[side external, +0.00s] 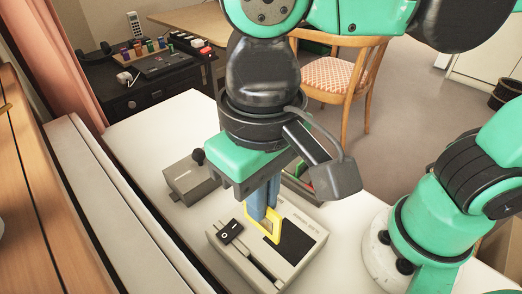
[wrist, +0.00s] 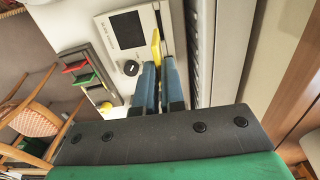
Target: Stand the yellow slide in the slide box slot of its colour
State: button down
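The yellow slide (side external: 277,232) is a thin square frame, seen almost edge-on in the wrist view (wrist: 156,42). My gripper (side external: 262,212) points down with its two blue fingers closed on the slide's upper part. The slide is upright over a beige device (side external: 222,254) with a dark window and a black switch. I cannot tell whether its lower edge touches the device. What looks like the slide box, with red and green parts (wrist: 80,72), stands beside the device in the wrist view. In the side view it is mostly hidden behind my gripper, and no yellow slot can be made out.
A grey box with a black knob (side external: 188,180) stands behind the device on the white table (side external: 140,140). Bare tabletop lies to the left of both. A dark cabinet (side external: 140,92) with small coloured items and a wooden chair (side external: 345,75) stand beyond the table.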

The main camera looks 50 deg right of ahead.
notch_tip(320, 180, up, 6)
jog(key=shift+f, duration=0.25)
jog(key=shift+w+d+r, duration=0.1)
jog(key=shift+w+r, duration=0.05)
jog(key=shift+r, duration=0.05)
jog(key=w+d+f+m, duration=0.3)
jog(key=w+m, duration=0.2)
jog(key=m, duration=1.3)
send_over(291, 166)
jog(key=w+d, duration=0.1)
jog(key=shift+w+f, duration=0.2)
jog(key=shift+f, duration=6.65)
jog(key=shift+f, duration=1.55)
